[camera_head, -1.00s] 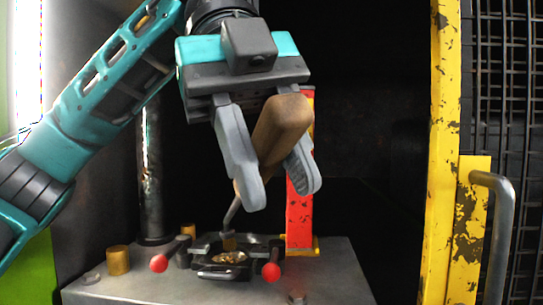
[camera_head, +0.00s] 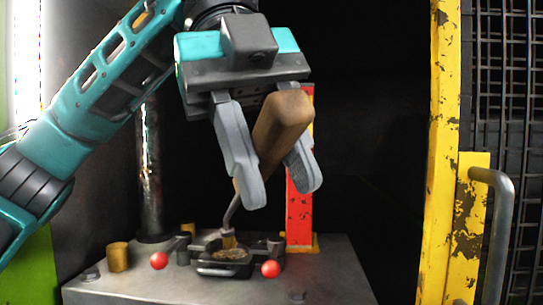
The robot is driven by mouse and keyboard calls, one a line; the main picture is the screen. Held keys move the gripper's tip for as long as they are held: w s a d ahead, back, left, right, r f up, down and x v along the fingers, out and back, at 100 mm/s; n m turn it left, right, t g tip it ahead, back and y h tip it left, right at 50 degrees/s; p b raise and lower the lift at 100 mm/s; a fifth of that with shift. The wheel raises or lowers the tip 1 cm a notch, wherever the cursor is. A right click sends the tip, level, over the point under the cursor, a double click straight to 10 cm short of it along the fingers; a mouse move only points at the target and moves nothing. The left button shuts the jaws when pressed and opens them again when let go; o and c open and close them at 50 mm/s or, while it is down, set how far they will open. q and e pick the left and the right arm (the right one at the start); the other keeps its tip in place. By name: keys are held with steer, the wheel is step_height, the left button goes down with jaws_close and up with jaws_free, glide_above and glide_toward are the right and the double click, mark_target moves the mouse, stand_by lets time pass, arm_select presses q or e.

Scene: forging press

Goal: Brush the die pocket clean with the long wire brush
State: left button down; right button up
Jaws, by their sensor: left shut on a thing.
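My left gripper (camera_head: 270,172) is shut on the brown wooden handle of the long wire brush (camera_head: 284,122), above the press table. The brush's thin bent grey neck slants down to the left. Its small brass-coloured head (camera_head: 228,240) is at the back edge of the die pocket (camera_head: 232,255); whether it touches the pocket floor I cannot tell. The pocket sits in a dark die block (camera_head: 226,271) and its inside looks brownish and rough. My right gripper is out of view.
Two red balls (camera_head: 159,261) (camera_head: 270,269) on dark fittings flank the die. A brass cylinder (camera_head: 118,257) stands at left, and a red post (camera_head: 299,212) behind right. A steel column (camera_head: 151,175) rises at back left. A yellow guard frame (camera_head: 446,150) with a grey handle (camera_head: 500,220) bounds the right.

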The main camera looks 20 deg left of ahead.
arm_select(q)
steer(key=shift+f+b, duration=0.45)
steer(key=shift+f, duration=0.65)
stand_by(1.3)
steer(key=shift+r, duration=0.1)
steer(key=shift+w+p, duration=0.35)
steer(key=shift+p, duration=0.15)
steer(key=shift+s, duration=0.2)
steer(key=shift+s+d, duration=0.1)
steer(key=shift+s, duration=0.45)
steer(key=shift+w, duration=0.2)
steer(key=shift+w, duration=0.5)
steer(key=shift+s, duration=0.2)
